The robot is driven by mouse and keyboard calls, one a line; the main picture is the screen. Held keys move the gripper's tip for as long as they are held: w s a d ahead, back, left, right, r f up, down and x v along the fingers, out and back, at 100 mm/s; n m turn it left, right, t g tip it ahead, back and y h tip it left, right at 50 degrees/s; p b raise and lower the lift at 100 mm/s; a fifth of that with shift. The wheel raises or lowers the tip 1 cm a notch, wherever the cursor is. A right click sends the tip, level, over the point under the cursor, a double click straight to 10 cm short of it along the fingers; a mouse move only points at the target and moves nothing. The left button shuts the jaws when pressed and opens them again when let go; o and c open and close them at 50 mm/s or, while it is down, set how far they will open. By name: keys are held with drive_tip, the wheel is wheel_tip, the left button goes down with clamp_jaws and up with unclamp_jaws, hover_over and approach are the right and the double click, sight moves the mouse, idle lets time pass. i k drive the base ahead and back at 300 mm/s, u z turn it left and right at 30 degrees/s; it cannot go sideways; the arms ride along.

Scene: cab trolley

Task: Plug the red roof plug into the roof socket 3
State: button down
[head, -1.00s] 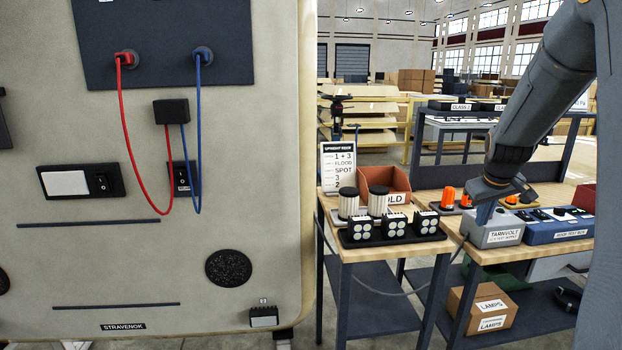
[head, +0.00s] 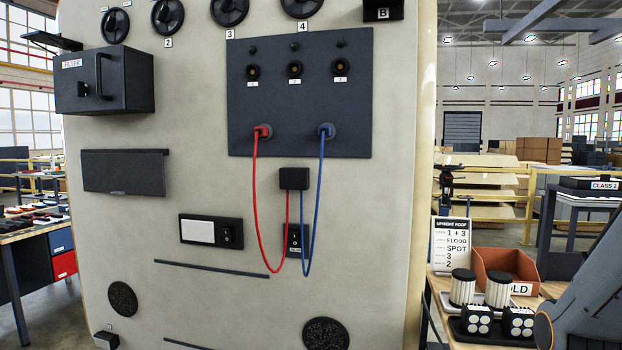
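The red roof plug (head: 263,132) sits in the lower left holder of the dark panel (head: 298,84) on the beige cab wall. Its red cable hangs in a loop to a small black box (head: 293,178). A blue plug (head: 326,131) sits in the lower right holder, with its blue cable hanging to the same box. Above them is a row of three sockets, labelled from left to right; the right one, socket 3 (head: 340,65), looks empty. Part of my arm shows at the lower right edge. My gripper is outside the view.
A wooden bench (head: 440,290) at right carries lamps, filter cylinders (head: 462,287), a reddish bin (head: 505,270) and a sign card (head: 450,245). A dark filter box (head: 105,80) juts from the wall at left. The space before the panel looks clear.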

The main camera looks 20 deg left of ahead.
sight(263, 131)
drive_tip(key=u, duration=1.25)
